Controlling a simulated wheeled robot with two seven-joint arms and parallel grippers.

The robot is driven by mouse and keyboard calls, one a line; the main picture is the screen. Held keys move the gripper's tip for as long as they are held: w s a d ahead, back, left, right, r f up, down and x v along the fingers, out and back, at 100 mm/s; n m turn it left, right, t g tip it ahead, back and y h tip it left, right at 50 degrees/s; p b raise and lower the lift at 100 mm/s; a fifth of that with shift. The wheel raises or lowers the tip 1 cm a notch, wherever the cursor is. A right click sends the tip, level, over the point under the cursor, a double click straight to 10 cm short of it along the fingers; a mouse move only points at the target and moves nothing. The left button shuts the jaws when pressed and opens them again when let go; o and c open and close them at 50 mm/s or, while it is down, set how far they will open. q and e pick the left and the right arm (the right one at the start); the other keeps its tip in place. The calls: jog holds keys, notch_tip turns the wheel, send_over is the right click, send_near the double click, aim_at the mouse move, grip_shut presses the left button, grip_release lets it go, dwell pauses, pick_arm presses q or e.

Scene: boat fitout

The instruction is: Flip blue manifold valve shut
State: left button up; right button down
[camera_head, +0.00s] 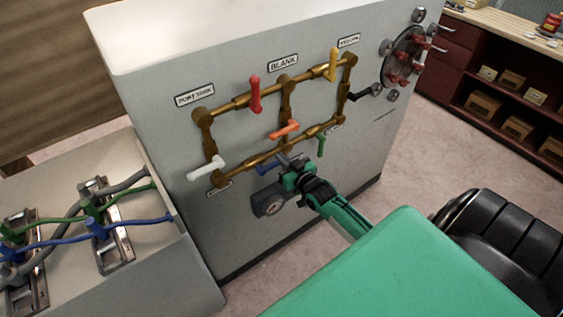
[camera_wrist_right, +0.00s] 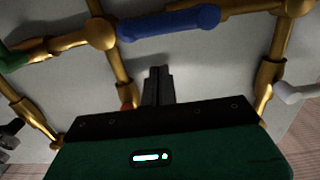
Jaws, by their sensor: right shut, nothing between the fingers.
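The blue valve handle (camera_head: 267,166) is on the lower run of a brass pipe manifold (camera_head: 235,172) on a grey-white panel. In the right wrist view the blue handle (camera_wrist_right: 168,23) lies roughly along the pipe, its rounded end to the right. My right gripper (camera_head: 287,163) is at the manifold, close to the blue handle and partly covering the pipe there. In the wrist view its fingers (camera_wrist_right: 158,72) are shut and empty, with a gap in the picture between tips and handle. I cannot tell whether they touch it. My left gripper is out of view.
Close by are a white handle (camera_head: 206,167), an orange handle (camera_head: 285,129) and a green handle (camera_head: 321,145). Red (camera_head: 255,94) and yellow (camera_head: 333,64) handles sit above. A bench with hoses (camera_head: 120,222) stands at left, a shelf unit (camera_head: 505,75) at back right.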

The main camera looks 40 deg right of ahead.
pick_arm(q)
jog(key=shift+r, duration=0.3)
pick_arm(e)
jog(key=shift+w+f, duration=0.2)
jog(key=shift+f, duration=1.2)
